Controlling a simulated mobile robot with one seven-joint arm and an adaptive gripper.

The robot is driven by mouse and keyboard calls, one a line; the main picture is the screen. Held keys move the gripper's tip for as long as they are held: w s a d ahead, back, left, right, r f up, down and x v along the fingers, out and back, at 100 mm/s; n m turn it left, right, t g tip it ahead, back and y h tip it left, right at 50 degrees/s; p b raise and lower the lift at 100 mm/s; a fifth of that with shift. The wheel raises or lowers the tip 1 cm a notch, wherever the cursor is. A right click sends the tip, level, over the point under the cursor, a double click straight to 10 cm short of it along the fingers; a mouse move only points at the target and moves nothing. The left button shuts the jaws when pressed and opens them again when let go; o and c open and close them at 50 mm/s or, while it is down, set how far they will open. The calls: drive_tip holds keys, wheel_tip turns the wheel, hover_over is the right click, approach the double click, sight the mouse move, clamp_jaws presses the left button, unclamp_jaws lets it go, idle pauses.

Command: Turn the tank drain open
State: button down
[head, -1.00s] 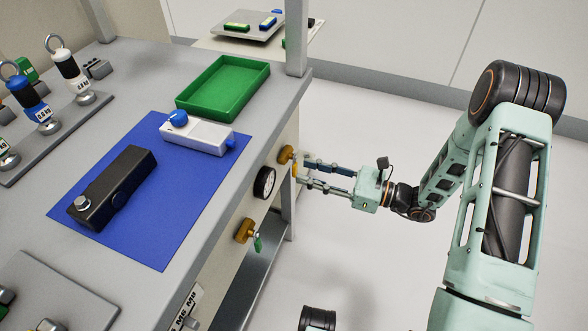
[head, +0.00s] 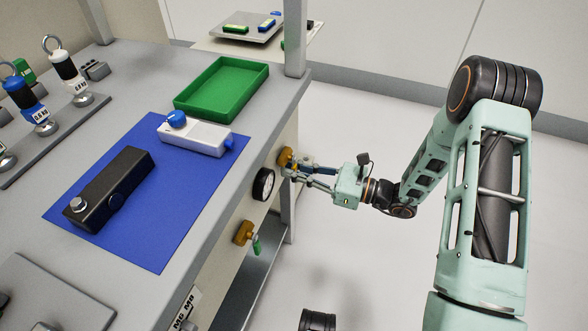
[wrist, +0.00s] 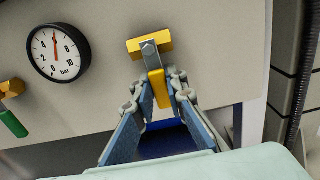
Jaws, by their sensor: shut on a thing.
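A brass valve with a yellow lever is on the front panel of the bench; its body (head: 285,157) shows in the head view. In the wrist view the yellow lever (wrist: 158,90) hangs down from a grey bolt, tilted slightly to the right. My gripper (wrist: 160,86) is shut on this lever, a fingertip on each side; the gripper also shows at the panel in the head view (head: 292,171). A second brass valve with a green handle (wrist: 14,123) is further left, its handle also pointing down. I see no label saying which valve is the tank drain.
A round pressure gauge (wrist: 58,52) sits between the valves, its needle pointing nearly straight up. Above, the bench carries a blue mat (head: 150,225), a green tray (head: 222,90), a black device (head: 110,190) and a white device (head: 196,134). A bench leg (head: 290,205) stands close to my gripper.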

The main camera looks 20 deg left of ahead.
drive_tip(key=shift+w, duration=0.1)
idle(0.4)
drive_tip(key=n+b, duration=0.1)
drive_tip(key=w+n+b, duration=0.1)
drive_tip(key=n, duration=0.1)
drive_tip(key=shift+w+d+n, duration=0.1)
drive_tip(key=shift+n, duration=0.2)
drive_tip(key=shift+w+r+n+b, duration=0.2)
drive_tip(key=shift+w+n+b, duration=0.15)
drive_tip(key=shift+n, duration=0.55)
drive_tip(key=shift+w+r+n+b, duration=0.2)
drive_tip(key=shift+n+b, duration=0.15)
drive_tip(key=shift+n, duration=0.55)
drive_tip(key=c, duration=1.9)
unclamp_jaws()
drive_tip(key=shift+c, duration=0.2)
drive_tip(key=d, duration=1.2)
drive_tip(key=shift+s, duration=0.45)
